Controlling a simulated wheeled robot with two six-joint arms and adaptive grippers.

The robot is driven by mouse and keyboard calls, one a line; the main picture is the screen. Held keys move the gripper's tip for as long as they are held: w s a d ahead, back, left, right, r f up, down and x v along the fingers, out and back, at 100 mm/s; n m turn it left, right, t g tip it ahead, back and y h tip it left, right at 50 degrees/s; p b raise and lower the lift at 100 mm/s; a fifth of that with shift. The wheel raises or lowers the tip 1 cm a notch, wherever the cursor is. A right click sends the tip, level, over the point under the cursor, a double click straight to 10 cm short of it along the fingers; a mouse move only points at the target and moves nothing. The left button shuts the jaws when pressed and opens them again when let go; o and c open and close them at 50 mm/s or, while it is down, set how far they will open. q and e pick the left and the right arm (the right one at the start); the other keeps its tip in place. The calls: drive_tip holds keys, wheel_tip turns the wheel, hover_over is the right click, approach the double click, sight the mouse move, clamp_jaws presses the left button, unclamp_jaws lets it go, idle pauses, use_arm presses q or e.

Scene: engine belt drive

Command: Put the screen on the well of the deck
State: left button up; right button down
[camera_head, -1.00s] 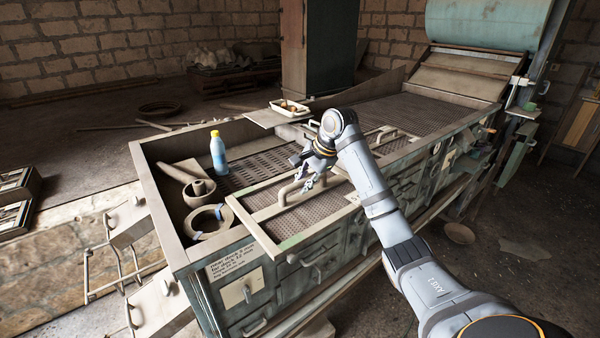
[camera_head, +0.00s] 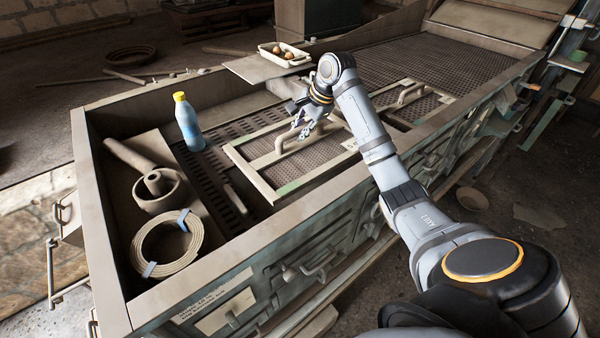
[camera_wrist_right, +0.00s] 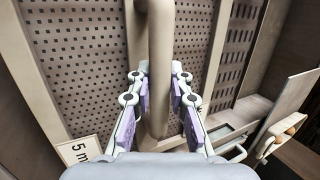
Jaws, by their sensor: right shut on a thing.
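The screen (camera_head: 275,180) is a beige-framed perforated panel with a raised bar handle (camera_head: 292,138). It lies over the deck (camera_head: 245,236), inside the front rim; I cannot tell whether it is seated in the well or just above it. My right gripper (camera_head: 305,128) is shut on the handle, and its fingers sit either side of the bar in the right wrist view (camera_wrist_right: 158,90). The gripper and arm hide the screen's far right part. A "5 m" label (camera_wrist_right: 82,152) shows on the frame in the right wrist view. My left gripper is not in view.
A blue bottle with a yellow cap (camera_head: 188,122) stands left of the screen. A ring-shaped coil (camera_head: 166,243), a round pot (camera_head: 160,190) and a tube lie further left. A white tray (camera_head: 284,55) sits behind. Another handled screen (camera_head: 425,103) lies to the right.

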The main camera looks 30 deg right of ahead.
sight(303, 144)
drive_tip(key=shift+r, duration=0.15)
drive_tip(key=shift+s+a+f, duration=0.1)
drive_tip(key=shift+f, duration=0.2)
wheel_tip(303, 144, down, 6)
drive_tip(key=shift+r+p, duration=0.25)
drive_tip(key=shift+p, duration=0.55)
drive_tip(key=shift+f, duration=0.45)
wheel_tip(303, 144, down, 2)
drive_tip(key=shift+f+p, duration=0.15)
drive_tip(key=shift+p, duration=0.25)
drive_tip(key=shift+f, duration=0.4)
drive_tip(key=c, duration=1.2)
unclamp_jaws()
drive_tip(key=shift+r, duration=0.1)
